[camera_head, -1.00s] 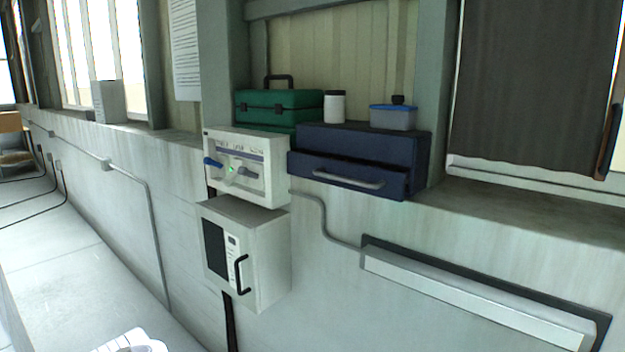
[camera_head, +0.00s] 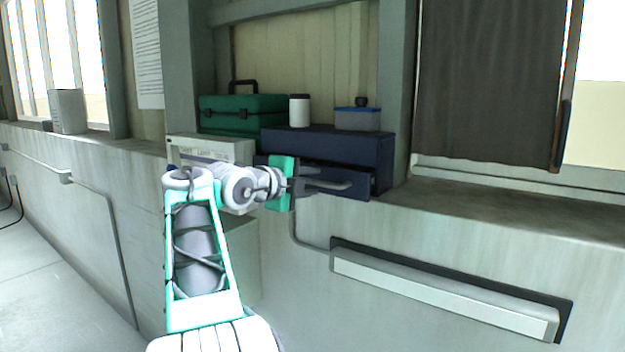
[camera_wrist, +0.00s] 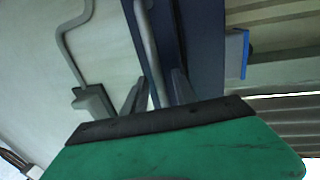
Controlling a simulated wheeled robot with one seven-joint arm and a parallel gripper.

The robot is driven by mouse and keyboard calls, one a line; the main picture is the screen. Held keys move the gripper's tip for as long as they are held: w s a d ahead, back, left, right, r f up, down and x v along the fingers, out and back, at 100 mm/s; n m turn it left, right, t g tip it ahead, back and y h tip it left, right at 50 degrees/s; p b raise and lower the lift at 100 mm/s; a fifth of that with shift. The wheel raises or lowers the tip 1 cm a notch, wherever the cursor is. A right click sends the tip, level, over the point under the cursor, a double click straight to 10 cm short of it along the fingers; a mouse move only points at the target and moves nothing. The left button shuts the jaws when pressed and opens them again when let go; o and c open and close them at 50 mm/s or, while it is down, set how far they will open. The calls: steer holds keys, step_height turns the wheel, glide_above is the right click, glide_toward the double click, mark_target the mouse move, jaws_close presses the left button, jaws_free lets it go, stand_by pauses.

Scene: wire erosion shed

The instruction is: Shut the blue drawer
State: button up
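The blue drawer (camera_head: 352,178) stands partly out of its dark blue cabinet (camera_head: 345,147) on the ledge. Its grey bar handle (camera_head: 335,186) faces the room. My gripper (camera_head: 309,178) is at the left part of the drawer front, beside the handle. In the wrist view my gripper (camera_wrist: 158,88) has its two fingers apart, with the handle (camera_wrist: 147,45) running down toward the space between them. The blue drawer (camera_wrist: 166,45) also shows there. I cannot tell whether a finger touches the handle or the front. Part of the drawer's left side is hidden by my gripper.
A green toolbox (camera_head: 243,114), a white jar (camera_head: 299,111) and a blue-lidded tub (camera_head: 357,119) stand behind or on the cabinet. A white control box (camera_head: 212,148) is left of the drawer, partly behind my arm. A long rail (camera_head: 440,292) is on the wall below.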

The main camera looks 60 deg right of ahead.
steer(key=shift+s+d+f, duration=0.1)
steer(key=shift+d+f, duration=0.05)
steer(key=shift+d, duration=0.45)
steer(key=shift+c, duration=0.5)
jaws_close()
stand_by(0.5)
